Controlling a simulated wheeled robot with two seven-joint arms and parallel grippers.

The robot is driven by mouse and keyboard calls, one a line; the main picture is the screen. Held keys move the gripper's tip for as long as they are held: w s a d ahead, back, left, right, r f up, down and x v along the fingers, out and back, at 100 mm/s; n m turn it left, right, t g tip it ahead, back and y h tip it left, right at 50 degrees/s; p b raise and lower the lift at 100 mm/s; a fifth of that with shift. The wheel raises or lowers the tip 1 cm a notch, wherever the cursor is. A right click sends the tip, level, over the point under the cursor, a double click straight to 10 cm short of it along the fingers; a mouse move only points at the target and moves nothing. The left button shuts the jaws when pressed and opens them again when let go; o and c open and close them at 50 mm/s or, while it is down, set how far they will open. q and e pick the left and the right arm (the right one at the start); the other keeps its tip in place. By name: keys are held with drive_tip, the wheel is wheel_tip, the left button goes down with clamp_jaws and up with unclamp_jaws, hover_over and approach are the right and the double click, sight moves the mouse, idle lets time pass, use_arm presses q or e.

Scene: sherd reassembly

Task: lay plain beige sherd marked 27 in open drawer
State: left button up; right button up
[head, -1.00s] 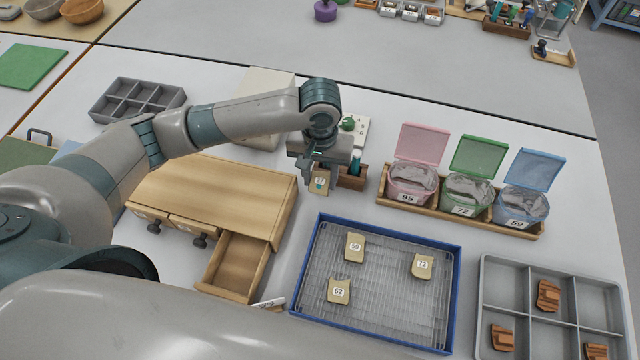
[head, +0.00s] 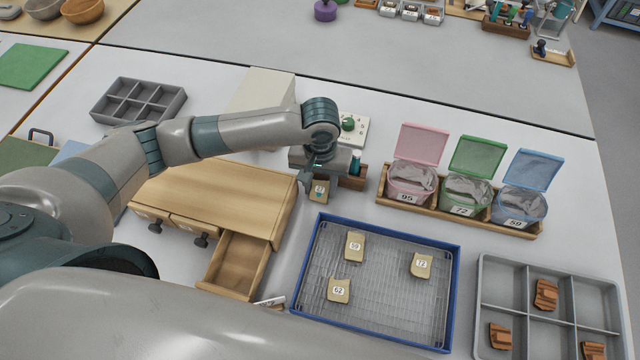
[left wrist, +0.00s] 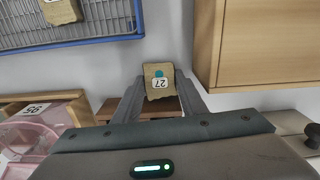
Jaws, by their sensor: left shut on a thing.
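The plain beige sherd marked 27 (left wrist: 159,82) is held between the fingers of my left gripper (left wrist: 158,92) in the left wrist view. It carries a teal dot above its label. In the head view the sherd (head: 319,191) hangs below my left gripper (head: 318,180), between the wooden cabinet and the blue-rimmed tray. The open drawer (head: 233,264) juts from the front right of the wooden cabinet (head: 225,190) and its visible floor is bare. The sherd is up and to the right of the drawer. My right gripper is not in view.
Lidded bins marked 95, 72 and 59 stand in a wooden rack (head: 460,217). A grey compartment tray (head: 520,270) with brown sherds lies at right. A white marker-like object (head: 270,302) lies beside the drawer.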

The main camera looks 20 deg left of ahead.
sight(320, 189)
use_arm(q)
drive_tip(key=o, duration=0.8)
drive_tip(key=shift+r, duration=0.1)
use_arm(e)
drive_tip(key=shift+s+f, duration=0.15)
use_arm(q)
drive_tip(key=shift+r, duration=0.6)
wheel_tip(320, 189, up, 11)
drive_tip(key=shift+f+b, duration=0.1)
drive_tip(key=shift+b, duration=0.55)
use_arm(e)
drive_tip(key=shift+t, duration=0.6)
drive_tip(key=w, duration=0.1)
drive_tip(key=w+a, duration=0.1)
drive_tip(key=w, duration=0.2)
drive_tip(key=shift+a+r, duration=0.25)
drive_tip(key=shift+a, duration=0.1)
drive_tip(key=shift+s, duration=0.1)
use_arm(q)
drive_tip(key=shift+o, duration=0.3)
